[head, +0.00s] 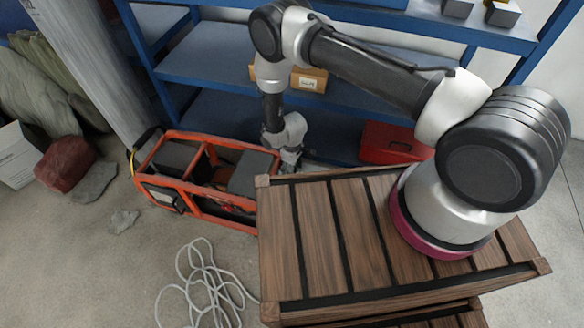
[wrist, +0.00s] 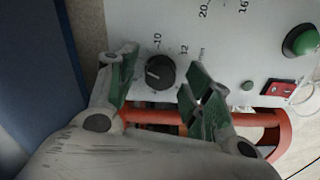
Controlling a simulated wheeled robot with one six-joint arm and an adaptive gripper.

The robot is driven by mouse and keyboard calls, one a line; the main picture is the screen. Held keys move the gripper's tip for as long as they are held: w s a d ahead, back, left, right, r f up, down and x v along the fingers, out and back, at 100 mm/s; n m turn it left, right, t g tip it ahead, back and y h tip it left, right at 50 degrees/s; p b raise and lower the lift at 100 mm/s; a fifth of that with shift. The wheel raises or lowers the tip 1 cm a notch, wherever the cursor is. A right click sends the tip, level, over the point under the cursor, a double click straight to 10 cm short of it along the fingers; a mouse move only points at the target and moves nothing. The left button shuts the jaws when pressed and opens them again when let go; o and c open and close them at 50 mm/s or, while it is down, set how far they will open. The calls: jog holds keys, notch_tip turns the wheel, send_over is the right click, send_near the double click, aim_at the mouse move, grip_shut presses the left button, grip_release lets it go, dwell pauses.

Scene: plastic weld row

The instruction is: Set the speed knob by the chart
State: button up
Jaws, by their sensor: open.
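The black speed knob (wrist: 160,72) sits on a pale grey panel (wrist: 135,15) in the wrist view. A light pointer mark shows on its left part. Printed numbers 10, 12, 16 and 20 stand on the panel near it. My gripper (wrist: 162,62) is open, with one green-padded finger left of the knob and the other right of it. I cannot tell whether either finger touches it. In the head view my gripper (head: 290,160) is low beside the orange-framed machine (head: 168,137), and the knob is hidden there. I cannot make out a chart.
A green button (wrist: 301,41) and a small red part (wrist: 279,88) are on the panel. In the head view, a wooden slatted crate (head: 312,215) stands in front, blue shelving (head: 215,65) behind, and a red box (head: 385,143) at right. A loose cable (head: 205,285) lies on the floor.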

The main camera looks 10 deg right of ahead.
jog(key=c, duration=1)
jog(key=shift+c, duration=0.2)
jog(key=shift+m, duration=0.3)
jog(key=o, duration=1)
jog(key=shift+o, duration=0.2)
jog(key=shift+w, duration=0.1)
jog(key=shift+r, duration=0.15)
